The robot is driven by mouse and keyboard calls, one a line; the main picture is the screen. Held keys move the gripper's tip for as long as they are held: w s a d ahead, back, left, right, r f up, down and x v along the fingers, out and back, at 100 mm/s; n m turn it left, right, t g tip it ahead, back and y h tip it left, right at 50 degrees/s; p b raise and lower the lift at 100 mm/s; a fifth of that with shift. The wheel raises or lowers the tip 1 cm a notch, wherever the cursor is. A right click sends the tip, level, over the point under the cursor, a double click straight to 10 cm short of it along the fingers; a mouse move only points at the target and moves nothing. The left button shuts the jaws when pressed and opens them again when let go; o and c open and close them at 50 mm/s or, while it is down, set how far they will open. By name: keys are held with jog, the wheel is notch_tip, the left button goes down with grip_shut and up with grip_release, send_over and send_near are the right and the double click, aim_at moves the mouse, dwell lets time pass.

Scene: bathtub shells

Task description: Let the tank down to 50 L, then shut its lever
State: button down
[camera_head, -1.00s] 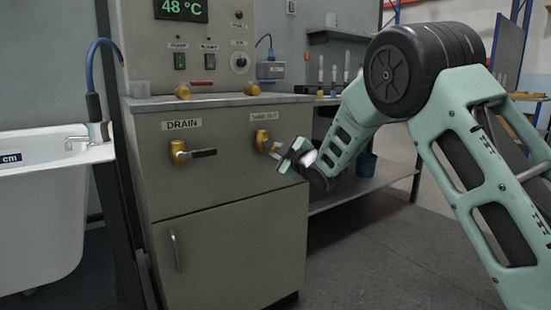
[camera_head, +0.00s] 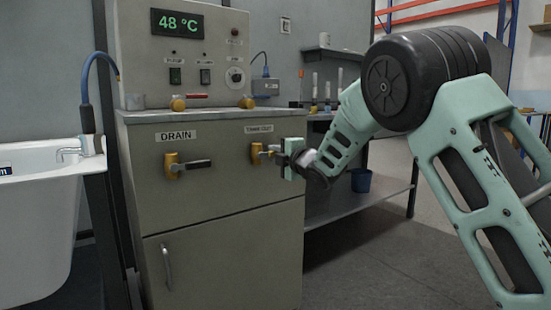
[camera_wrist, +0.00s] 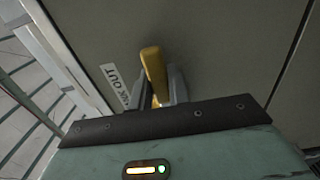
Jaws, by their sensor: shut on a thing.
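The tank lever (camera_head: 258,153) is a yellow valve under the "TANK OUT" label (camera_head: 258,128), on the right of the grey cabinet front. My gripper (camera_head: 283,157) is at its handle, and the jaws are shut on it. In the wrist view the yellow part of the lever (camera_wrist: 154,68) stands up between my fingers (camera_wrist: 162,92), beside the label. My gripper hides most of the handle. The tank itself and any litre reading cannot be made out.
A second yellow valve with a dark handle (camera_head: 190,165) sits to the left under the "DRAIN" label. The panel above has a green 48 °C display (camera_head: 179,22). A white tub (camera_head: 40,210) stands at left. A bench (camera_head: 365,195) with a blue bucket is at right.

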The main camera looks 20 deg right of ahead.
dwell(0.4)
jog(key=c, duration=1.3)
grip_release()
jog(key=shift+s, duration=0.1)
jog(key=p+v, duration=0.3)
jog(key=v, duration=1.4)
jog(key=shift+s+p, duration=0.1)
jog(key=shift+p, duration=0.2)
